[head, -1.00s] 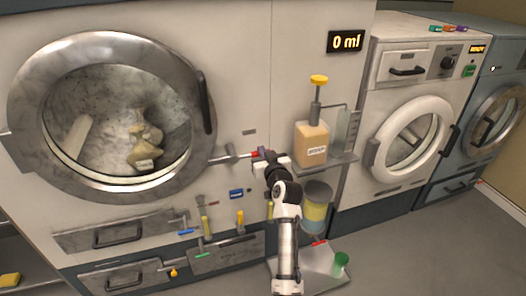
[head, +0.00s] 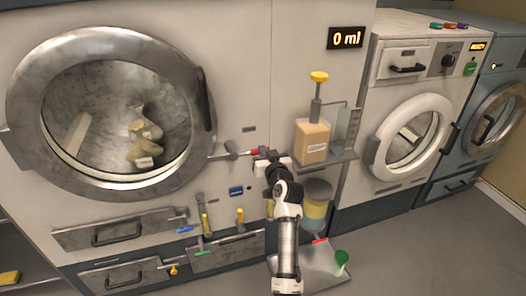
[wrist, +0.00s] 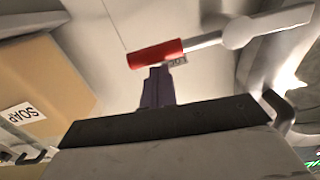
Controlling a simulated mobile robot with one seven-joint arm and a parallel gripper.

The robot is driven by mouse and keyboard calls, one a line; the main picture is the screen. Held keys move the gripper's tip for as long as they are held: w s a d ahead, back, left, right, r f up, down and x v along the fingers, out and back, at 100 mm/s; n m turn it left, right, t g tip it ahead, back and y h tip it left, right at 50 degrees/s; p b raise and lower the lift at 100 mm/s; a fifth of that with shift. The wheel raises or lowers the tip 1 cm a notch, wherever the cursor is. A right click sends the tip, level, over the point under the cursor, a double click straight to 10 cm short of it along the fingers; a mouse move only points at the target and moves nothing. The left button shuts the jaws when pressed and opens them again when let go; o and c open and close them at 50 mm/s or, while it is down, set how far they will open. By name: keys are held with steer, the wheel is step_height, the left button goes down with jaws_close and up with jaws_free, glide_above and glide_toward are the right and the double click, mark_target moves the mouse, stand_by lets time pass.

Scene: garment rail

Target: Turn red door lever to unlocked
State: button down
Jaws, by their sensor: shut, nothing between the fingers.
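The red door lever (head: 252,152) sticks out to the right from its grey pivot beside the large round door (head: 110,115) of the left machine. In the wrist view the lever's red grip (wrist: 155,54) is at upper middle, with its metal shaft running right to a round hub (wrist: 238,33). My gripper (head: 262,152) is at the grip's right end in the head view. In the wrist view my gripper's fingers (wrist: 157,88) are shut and empty, just below the red grip. I cannot tell whether they touch it. The large door is closed with pale items inside.
A soap dispenser (head: 313,140) with a yellow pump stands on a shelf right of my gripper; it is close at left in the wrist view (wrist: 40,95). Small colored valves (head: 205,222) are below the lever. A dustpan-like tray (head: 310,272) lies on the floor.

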steer(key=s+a+f+m+b, duration=0.1)
steer(key=a+f+m, duration=0.2)
steer(key=f+m, duration=0.2)
steer(key=s+a+f+m+y+b, duration=0.1)
steer(key=a+f+m, duration=0.2)
steer(key=f+m, duration=0.3)
steer(key=shift+m+b, duration=0.3)
steer(key=shift+m, duration=1.4)
